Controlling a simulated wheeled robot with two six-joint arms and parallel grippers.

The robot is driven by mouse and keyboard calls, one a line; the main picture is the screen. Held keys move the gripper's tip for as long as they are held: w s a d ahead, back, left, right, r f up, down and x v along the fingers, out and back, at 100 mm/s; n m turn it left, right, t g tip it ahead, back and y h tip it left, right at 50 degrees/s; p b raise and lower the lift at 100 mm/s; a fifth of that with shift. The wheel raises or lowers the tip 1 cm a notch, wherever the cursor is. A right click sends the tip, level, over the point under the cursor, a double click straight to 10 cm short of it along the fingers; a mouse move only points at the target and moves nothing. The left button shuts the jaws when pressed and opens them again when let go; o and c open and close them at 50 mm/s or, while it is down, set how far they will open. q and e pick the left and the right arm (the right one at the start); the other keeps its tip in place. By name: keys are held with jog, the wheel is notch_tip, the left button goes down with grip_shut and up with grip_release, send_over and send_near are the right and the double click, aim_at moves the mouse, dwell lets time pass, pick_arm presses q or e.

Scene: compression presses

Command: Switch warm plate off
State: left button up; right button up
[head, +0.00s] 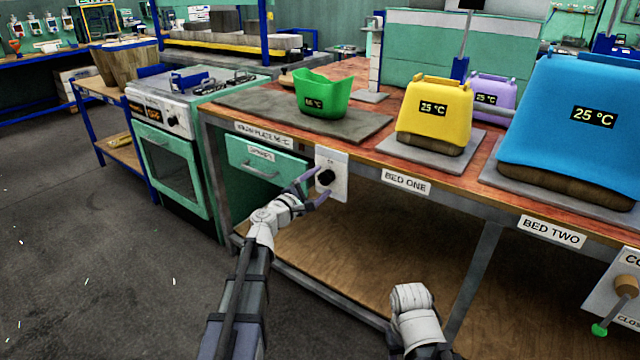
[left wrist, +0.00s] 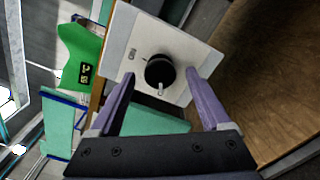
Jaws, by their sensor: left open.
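The warm plate (head: 265,112) is a grey slab on the bench, with a green container (head: 323,92) reading about 66 °C on it. Its switch is a black knob (head: 326,177) on a white panel (head: 338,160) at the bench's front edge.
A green drawer (head: 262,165) sits left of the panel. A yellow shape (head: 434,108) and a blue shape (head: 575,125), both reading 25 °C, stand on beds to the right. A stove (head: 175,135) stands at the left. The lower shelf (head: 400,250) is bare.

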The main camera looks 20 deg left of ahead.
pick_arm(q)
jog(key=v, duration=0.7)
jog(key=s+d+f+m+g+h, duration=0.1)
jog(key=s+d+f+m+g, duration=0.6)
jog(key=d, duration=0.4)
jog(key=s+d+f+m+g, duration=0.5)
jog(key=s+d+f+m, duration=0.3)
jog(key=d, duration=0.4)
jog(key=s+a+f+m+g+y, duration=0.2)
jog(key=s+f+m+g+y, duration=0.15)
jog(key=s+m, duration=0.2)
jog(key=s+a+f+m+g+y, duration=0.1)
jog(key=s+f+m+g+y, duration=0.1)
jog(key=s+m+y, duration=0.4)
notch_tip(320, 180, up, 38)
jog(key=s+n+h+p, duration=0.1)
jog(key=n+p, duration=0.1)
jog(key=p, duration=3.7)
jog(key=shift+f, duration=0.15)
